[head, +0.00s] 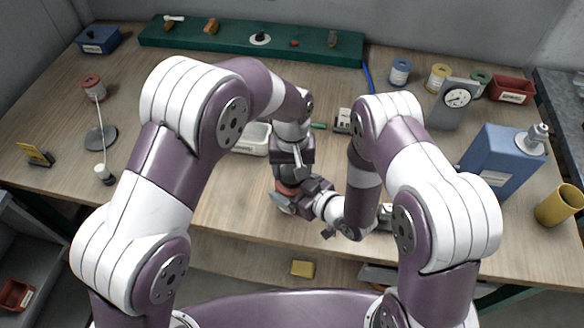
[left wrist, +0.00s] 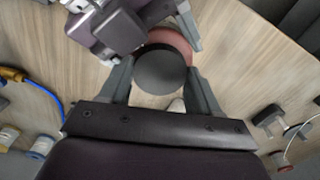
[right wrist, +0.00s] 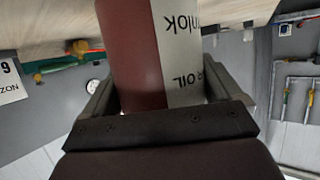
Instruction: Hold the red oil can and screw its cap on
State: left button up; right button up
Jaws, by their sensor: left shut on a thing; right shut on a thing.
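The red oil can (right wrist: 135,50) fills the middle of the right wrist view, with a pale label bearing the letters OIL. My right gripper (right wrist: 158,92) is shut around its body, one finger on each side. In the left wrist view the black round cap (left wrist: 160,72) sits over the red top of the can (left wrist: 172,38). My left gripper (left wrist: 158,82) is shut on the cap from above. Whether the threads are engaged is hidden. In the head view both grippers meet at the table's front, and only a little red of the can (head: 288,188) shows.
A white tray (head: 252,139) lies behind the left forearm. A blue can (head: 497,160), a gauge (head: 457,98) and a yellow cup (head: 560,205) stand at right. A green rack (head: 250,40) runs along the back.

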pick_arm(q)
jog(key=o, duration=1)
jog(key=shift+r, duration=2.3)
jog(key=shift+c, duration=0.4)
jog(key=r+n, duration=0.2)
jog(key=n, duration=0.1)
jog(key=shift+w+n, duration=0.1)
jog(key=shift+n, duration=0.2)
jog(key=r+n, duration=0.1)
jog(key=n, duration=0.1)
jog(key=shift+r+n, duration=0.1)
jog(key=shift+n, duration=0.3)
